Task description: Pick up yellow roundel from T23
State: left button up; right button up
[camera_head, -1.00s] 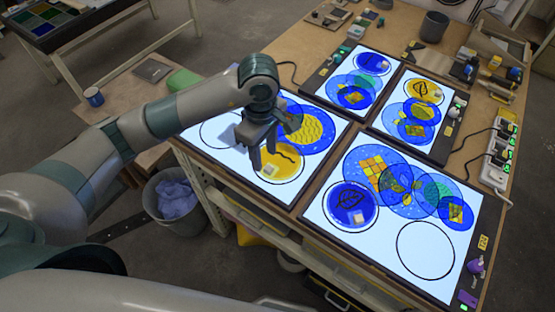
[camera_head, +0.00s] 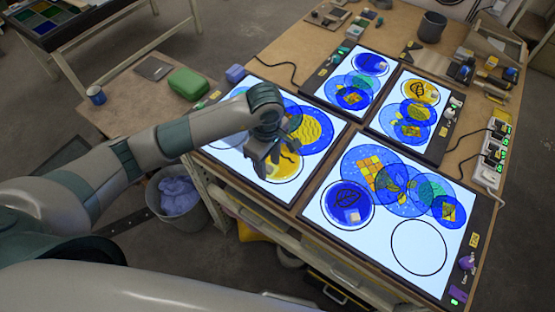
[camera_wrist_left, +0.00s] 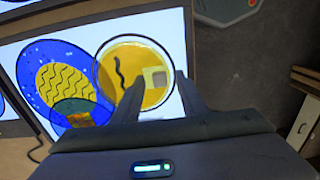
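The yellow roundel (camera_head: 288,167) lies near the front corner of the left light panel (camera_head: 240,162), inside a black ring. It has a dark wavy line and a small pale square block on it, clear in the left wrist view, where the roundel (camera_wrist_left: 128,62) shows almost whole. My left gripper (camera_head: 264,172) is above its left part and hides some of it in the head view. In the wrist view the left gripper's fingers (camera_wrist_left: 160,82) are apart, with the block between their tips and nothing held. My right gripper is out of view. I cannot read a T23 label.
A blue patterned disc (camera_head: 312,128) lies beside the roundel. Three other lit panels with overlapping discs stand to the right and behind. A power strip (camera_head: 490,158) is at the right edge. A grey bin (camera_head: 180,205) stands on the floor below.

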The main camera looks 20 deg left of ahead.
pick_arm(q)
jog(key=shift+c, duration=0.6)
grip_shut()
jog(key=shift+r, duration=0.15)
jog(key=shift+w+r+b, duration=0.1)
jog(key=shift+r+b, duration=0.4)
jog(key=shift+b, duration=0.1)
notch_tip(320, 180, up, 2)
jog(key=shift+r+b, duration=0.1)
jog(key=shift+b, duration=0.65)
jog(key=s+d+r+b, duration=0.2)
jog(key=d+r+b, duration=0.2)
jog(key=d+r, duration=0.3)
jog(key=d, duration=0.4)
jog(key=shift+s+d+r, duration=0.2)
jog(key=shift+s+r, duration=0.05)
jog(key=shift+s, duration=0.05)
